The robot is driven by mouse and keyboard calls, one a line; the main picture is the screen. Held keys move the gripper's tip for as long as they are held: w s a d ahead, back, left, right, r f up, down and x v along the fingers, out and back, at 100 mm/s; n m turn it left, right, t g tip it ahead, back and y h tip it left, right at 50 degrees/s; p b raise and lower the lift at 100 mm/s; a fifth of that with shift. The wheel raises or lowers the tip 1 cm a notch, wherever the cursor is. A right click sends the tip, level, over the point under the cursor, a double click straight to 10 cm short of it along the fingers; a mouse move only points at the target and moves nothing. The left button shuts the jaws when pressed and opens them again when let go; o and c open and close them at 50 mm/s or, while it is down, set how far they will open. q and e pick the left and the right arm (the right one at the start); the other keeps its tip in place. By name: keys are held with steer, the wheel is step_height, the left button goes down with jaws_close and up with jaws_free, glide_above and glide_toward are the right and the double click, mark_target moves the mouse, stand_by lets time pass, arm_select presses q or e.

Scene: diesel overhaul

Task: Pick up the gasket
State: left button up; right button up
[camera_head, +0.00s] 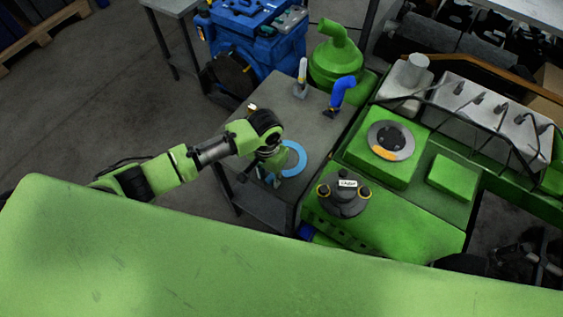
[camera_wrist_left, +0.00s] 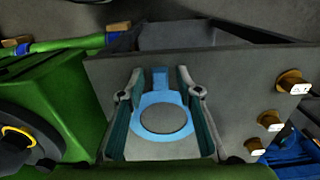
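The gasket, a flat light-blue ring (camera_head: 293,158) with a tab, lies on the grey table beside the green engine. It also shows in the left wrist view (camera_wrist_left: 143,118), below and between my fingers. My left gripper (camera_head: 270,178) is over the table at the ring's left side and partly covers it. In the left wrist view the left gripper (camera_wrist_left: 164,92) has its two fingers spread wide, one on each side of the ring, with nothing held. I cannot tell how high the fingertips are above the table. My right gripper is in neither view.
The green engine (camera_head: 400,205) with a black round cap (camera_head: 343,196) stands right of the table. Several brass fittings with white tags (camera_wrist_left: 270,122) line the table's side in the wrist view.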

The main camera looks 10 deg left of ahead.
arm_select(q)
jaws_close()
steer(key=shift+r, duration=0.2)
